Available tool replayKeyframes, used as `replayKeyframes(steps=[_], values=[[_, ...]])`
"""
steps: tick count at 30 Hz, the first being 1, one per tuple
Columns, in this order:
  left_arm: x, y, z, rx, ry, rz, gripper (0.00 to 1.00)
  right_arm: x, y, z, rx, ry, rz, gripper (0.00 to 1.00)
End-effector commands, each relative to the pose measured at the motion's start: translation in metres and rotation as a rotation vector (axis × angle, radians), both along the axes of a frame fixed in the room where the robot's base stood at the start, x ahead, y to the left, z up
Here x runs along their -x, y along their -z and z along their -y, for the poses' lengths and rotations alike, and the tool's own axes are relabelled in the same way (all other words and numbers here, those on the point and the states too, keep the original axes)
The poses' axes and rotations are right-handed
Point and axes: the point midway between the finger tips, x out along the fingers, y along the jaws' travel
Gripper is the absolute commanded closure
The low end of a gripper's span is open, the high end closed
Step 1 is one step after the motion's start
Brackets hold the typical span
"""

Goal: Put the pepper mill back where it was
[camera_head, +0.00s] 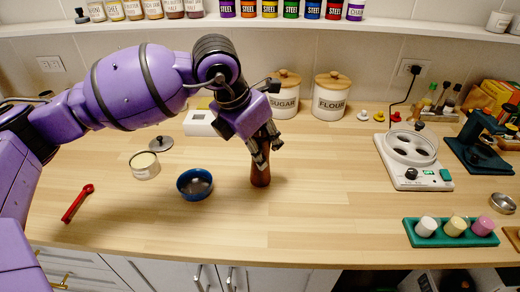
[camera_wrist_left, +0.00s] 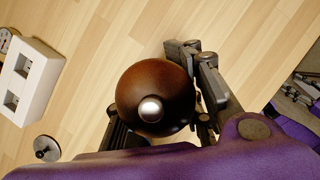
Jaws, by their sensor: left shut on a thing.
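The pepper mill (camera_head: 260,174) is dark brown wood and stands about upright at the middle of the counter. In the left wrist view I look down on its round top with a silver knob (camera_wrist_left: 151,109). My left gripper (camera_head: 263,148) comes from above and is shut around the mill's upper part, with a finger on each side. The mill's base seems to be at the counter surface; I cannot tell if it touches. The gripper hides most of the mill's top in the head view. My right gripper is in neither view.
A blue bowl (camera_head: 195,184) sits just left of the mill, with an open tin (camera_head: 145,165) and a red tool (camera_head: 77,203) farther left. Sugar (camera_head: 284,97) and flour (camera_head: 331,97) canisters stand behind. A green tray (camera_head: 450,240) is at front right. The counter right of the mill is clear.

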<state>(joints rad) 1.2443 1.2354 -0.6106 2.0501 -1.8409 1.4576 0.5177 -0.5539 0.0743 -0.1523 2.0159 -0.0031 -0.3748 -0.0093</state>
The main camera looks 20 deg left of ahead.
Motion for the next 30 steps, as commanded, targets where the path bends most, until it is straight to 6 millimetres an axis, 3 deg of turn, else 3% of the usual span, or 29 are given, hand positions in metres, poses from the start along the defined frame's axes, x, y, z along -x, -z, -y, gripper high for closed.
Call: replayKeyframes(steps=[3, 14, 15, 19, 30], values=[[0.0, 0.0108, 0.0001, 0.001, 0.0, 0.003, 1.0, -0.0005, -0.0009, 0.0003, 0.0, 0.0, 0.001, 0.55], [0.0002, 0.0158, 0.0003, 0.001, 0.001, 0.002, 1.0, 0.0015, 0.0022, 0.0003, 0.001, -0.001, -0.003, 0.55], [0.0005, 0.0157, 0.0001, 0.0, 0.0, 0.001, 0.64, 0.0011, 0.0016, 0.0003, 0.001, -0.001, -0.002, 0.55], [0.0005, 0.015, 0.0001, 0.0, 0.0, 0.001, 0.47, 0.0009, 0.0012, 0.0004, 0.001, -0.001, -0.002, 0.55], [0.0001, 0.0097, 0.0001, 0.0, 0.001, 0.003, 0.47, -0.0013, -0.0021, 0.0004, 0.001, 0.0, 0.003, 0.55]])
